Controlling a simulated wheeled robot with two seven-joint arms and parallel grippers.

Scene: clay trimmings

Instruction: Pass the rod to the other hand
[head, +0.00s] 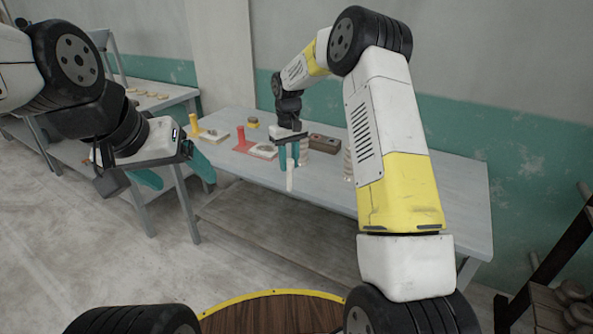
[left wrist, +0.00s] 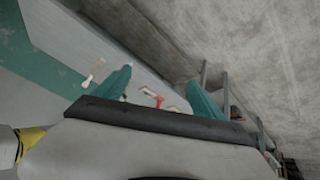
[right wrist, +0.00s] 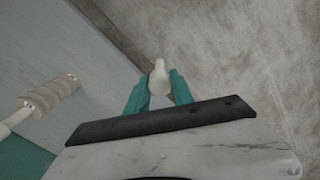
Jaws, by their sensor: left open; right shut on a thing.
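The rod (head: 290,181) is pale and short. My right gripper (head: 289,158) is shut on it at the front edge of the table, and the rod sticks out below the fingertips. In the right wrist view the rod (right wrist: 159,78) stands between the two teal fingers, seen nearly end-on; its gripped part is partly hidden. My left gripper (head: 178,172) is open and empty, off to the left of the rod and in front of the table. In the left wrist view its fingers (left wrist: 160,88) are spread wide with nothing between them.
A side table (head: 175,93) is at the left. Space between my grippers is clear.

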